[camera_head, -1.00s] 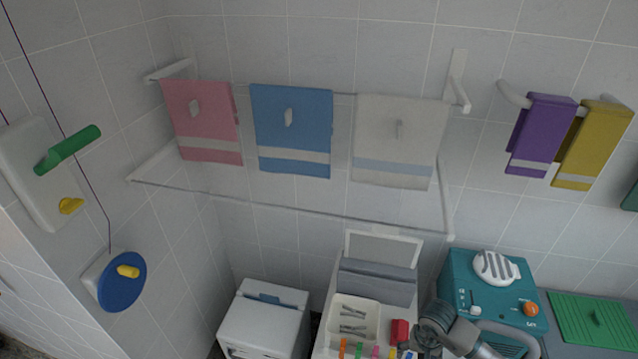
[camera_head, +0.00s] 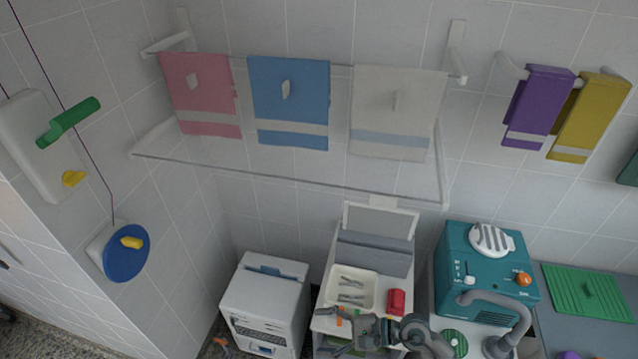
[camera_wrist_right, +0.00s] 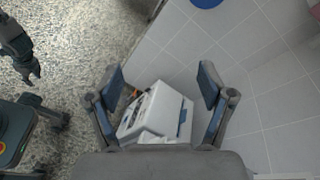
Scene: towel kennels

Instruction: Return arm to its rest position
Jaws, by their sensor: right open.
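My right gripper (camera_head: 335,328) is in the lower middle of the head view, in front of the white cabinet with the tray. In the right wrist view its two fingers (camera_wrist_right: 160,82) stand wide apart with nothing between the tips. Beyond them, lower down, is a white box-shaped appliance (camera_wrist_right: 165,112). A dark gripper, which looks like my left one (camera_wrist_right: 30,72), shows at the left of the right wrist view over the speckled floor. Its jaw opening is too small to judge.
Pink (camera_head: 205,100), blue (camera_head: 290,100) and white (camera_head: 395,115) towels hang on the wall rack above a clear shelf (camera_head: 290,178). A white tray (camera_head: 375,291), a red block (camera_head: 397,301) and a teal machine (camera_head: 455,265) are near my right arm. Floor is open at lower left.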

